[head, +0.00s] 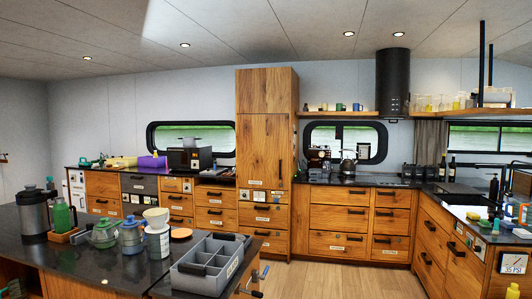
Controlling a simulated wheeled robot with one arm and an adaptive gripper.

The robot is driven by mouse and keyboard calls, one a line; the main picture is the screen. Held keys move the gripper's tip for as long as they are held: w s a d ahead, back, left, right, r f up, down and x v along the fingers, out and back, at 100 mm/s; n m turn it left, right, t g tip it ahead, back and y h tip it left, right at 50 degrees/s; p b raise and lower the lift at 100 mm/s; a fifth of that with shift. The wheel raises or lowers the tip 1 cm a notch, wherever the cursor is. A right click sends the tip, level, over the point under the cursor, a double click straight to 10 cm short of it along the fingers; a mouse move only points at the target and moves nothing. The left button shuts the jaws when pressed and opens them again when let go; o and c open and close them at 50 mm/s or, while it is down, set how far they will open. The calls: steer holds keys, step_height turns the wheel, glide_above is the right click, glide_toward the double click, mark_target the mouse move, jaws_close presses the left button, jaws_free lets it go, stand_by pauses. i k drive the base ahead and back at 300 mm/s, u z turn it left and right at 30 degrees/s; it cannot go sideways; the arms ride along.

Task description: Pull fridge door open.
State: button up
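No front here is plainly marked as a fridge; the small labels are too small to read. A tall wooden cabinet (262,140) stands against the back wall, with its long door shut. A dark vertical handle (280,172) sits near that door's right edge. A dark grey front (139,184) is set into the lower cabinets at the left and looks shut. A white-fronted unit (76,188) stands at the far left end of that row, partly hidden. My gripper is not in view.
A dark-topped island (120,268) fills the lower left, holding jugs, jars and a grey divided tray (212,262). Wooden drawers (345,220) line the back wall and the right side. Open wooden floor (335,280) lies between the island and the right counter.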

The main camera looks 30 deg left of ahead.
mark_target(264, 139)
steer(key=u, duration=0.2)
steer(key=i, duration=2.35)
steer(key=u, duration=0.5)
steer(key=i, duration=1.7)
steer(key=u, duration=0.85)
steer(key=i, duration=2)
steer(key=u, duration=0.7)
steer(key=i, duration=0.8)
steer(key=u, duration=0.1)
